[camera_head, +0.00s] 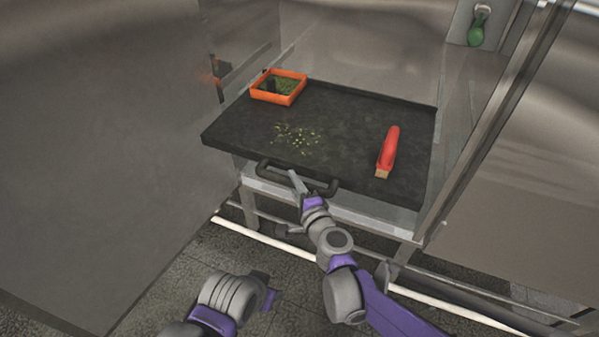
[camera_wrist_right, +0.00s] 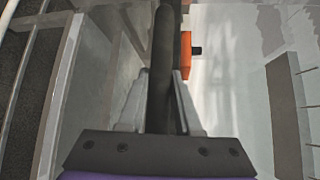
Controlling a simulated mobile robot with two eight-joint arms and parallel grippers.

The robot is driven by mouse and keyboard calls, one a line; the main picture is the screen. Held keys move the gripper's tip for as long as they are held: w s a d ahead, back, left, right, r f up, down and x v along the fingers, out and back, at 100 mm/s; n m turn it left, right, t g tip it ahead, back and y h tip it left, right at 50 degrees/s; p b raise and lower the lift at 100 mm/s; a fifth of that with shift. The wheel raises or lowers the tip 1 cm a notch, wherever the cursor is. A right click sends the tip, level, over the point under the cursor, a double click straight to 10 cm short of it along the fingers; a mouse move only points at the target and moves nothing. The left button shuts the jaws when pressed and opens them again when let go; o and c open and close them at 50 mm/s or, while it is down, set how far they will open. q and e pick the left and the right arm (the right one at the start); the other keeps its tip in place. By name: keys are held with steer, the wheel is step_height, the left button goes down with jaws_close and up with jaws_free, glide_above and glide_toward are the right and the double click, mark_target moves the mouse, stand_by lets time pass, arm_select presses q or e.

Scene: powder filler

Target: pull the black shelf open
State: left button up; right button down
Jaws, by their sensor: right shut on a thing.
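The black shelf (camera_head: 350,115) is a flat dark slab in a metal frame, with a dark bar handle (camera_head: 318,185) along its front edge. My right gripper (camera_head: 297,182) is shut on this handle near its middle. In the right wrist view the handle (camera_wrist_right: 161,65) runs between the two grey fingers (camera_wrist_right: 160,100). My left gripper (camera_head: 268,288) is low in the head view, above the floor and apart from the shelf. The angle hides whether its fingers are open.
On the shelf are an orange tray (camera_head: 278,97) with green bits, scattered pale-green crumbs (camera_head: 297,138) and a red-handled brush (camera_head: 387,152). Metal panels (camera_head: 120,110) stand on both sides. A green object (camera_head: 476,33) hangs at the upper right. Tiled floor (camera_head: 285,300) shows in front.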

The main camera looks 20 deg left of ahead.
steer(key=shift+s, duration=0.8)
steer(key=c, duration=0.6)
jaws_free()
steer(key=v, duration=1.1)
steer(key=shift+p, duration=0.35)
steer(key=shift+a, duration=0.1)
